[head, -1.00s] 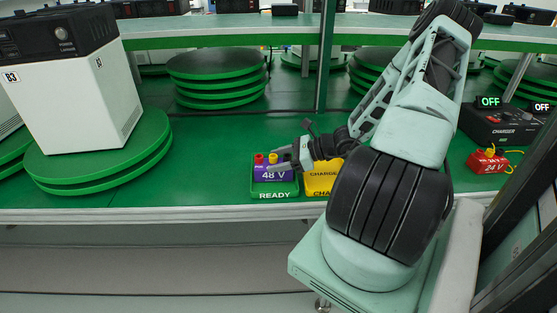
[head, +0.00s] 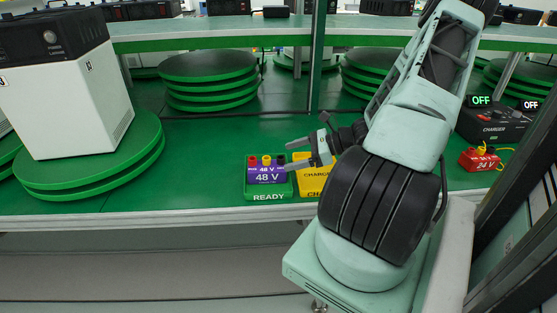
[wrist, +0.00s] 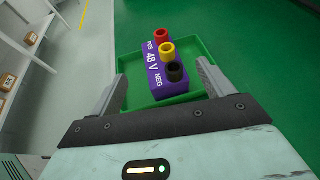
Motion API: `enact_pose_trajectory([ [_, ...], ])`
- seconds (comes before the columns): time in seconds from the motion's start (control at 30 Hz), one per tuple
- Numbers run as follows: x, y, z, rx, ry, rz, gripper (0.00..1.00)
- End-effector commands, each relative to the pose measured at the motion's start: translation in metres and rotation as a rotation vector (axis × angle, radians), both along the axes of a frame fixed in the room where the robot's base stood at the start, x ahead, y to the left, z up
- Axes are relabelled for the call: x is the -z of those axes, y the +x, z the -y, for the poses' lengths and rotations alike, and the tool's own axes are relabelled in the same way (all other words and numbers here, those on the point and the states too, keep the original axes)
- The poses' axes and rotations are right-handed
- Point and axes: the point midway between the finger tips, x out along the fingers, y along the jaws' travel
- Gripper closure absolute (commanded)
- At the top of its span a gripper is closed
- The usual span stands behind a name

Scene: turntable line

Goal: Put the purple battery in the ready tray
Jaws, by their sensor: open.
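The purple battery (head: 266,173), marked 48 V with red, yellow and black terminals, sits in the green ready tray (head: 268,197). In the wrist view the battery (wrist: 153,77) rests inside the tray (wrist: 187,98), turned a little to the tray's sides. My gripper (head: 304,153) is open and empty, to the right of the battery and apart from it in the head view. In the wrist view its fingers (wrist: 160,85) are spread wide, one towards each side of the tray's near end, and neither is closed on the battery.
A yellow charge tray (head: 312,183) stands right of the ready tray, partly behind my gripper. A red 24 V battery (head: 480,160) with yellow leads lies by a charger (head: 492,125) reading OFF. A white machine (head: 70,95) stands on a green turntable (head: 95,178) at left.

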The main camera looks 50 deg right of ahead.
Motion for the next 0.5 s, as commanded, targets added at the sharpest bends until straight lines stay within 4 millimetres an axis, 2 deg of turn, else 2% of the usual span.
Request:
enact_pose_trajectory([
  [0.2,-0.013,-0.029,0.018,0.000,-0.002,0.000,0.19],
  [0.5,-0.018,-0.039,0.023,-0.002,0.000,0.000,0.19],
])
